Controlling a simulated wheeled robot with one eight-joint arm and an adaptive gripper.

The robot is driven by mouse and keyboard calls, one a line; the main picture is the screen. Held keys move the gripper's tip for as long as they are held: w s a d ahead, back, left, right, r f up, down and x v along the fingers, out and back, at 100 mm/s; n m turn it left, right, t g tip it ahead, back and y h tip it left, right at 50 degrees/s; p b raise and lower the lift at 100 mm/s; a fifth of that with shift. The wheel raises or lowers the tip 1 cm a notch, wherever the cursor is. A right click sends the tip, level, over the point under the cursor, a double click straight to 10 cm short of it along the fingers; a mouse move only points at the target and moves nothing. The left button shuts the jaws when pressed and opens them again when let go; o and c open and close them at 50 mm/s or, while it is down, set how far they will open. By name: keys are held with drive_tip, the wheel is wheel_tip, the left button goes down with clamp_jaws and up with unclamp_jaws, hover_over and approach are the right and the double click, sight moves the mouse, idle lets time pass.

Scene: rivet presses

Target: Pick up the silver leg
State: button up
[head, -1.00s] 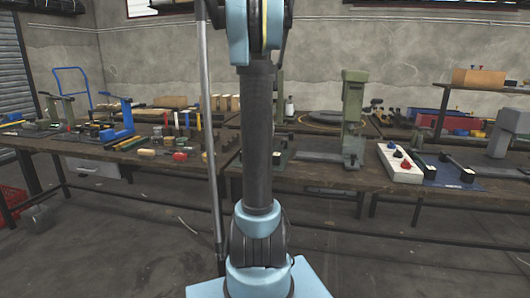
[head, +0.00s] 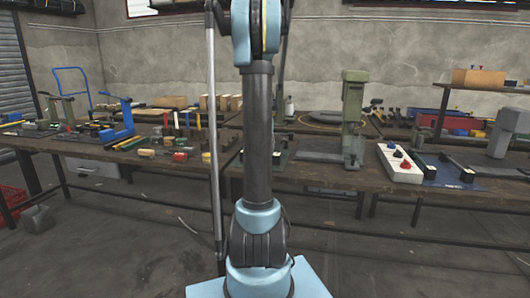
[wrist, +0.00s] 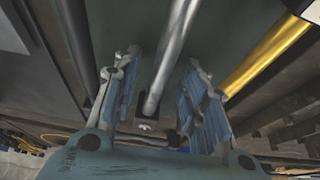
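The silver leg (wrist: 174,52) is a slim, shiny metal rod in the wrist view. My gripper (wrist: 162,64) is open, with one blue-padded finger on each side of the rod. I see space between the rod and both fingers, but cannot tell how deep it lies between them. In the head view my gripper is out of frame. A slim grey pole (head: 213,130) stands beside my arm there; I cannot tell whether it is the same leg.
A gold rod (wrist: 268,52) lies to the right in the wrist view, and a dark rod (wrist: 78,40) to the left. In the head view, workbenches (head: 300,176) carry a green press (head: 353,115), a white block with knobs (head: 398,163) and several tools. The floor in front is clear.

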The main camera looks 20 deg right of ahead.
clamp_jaws()
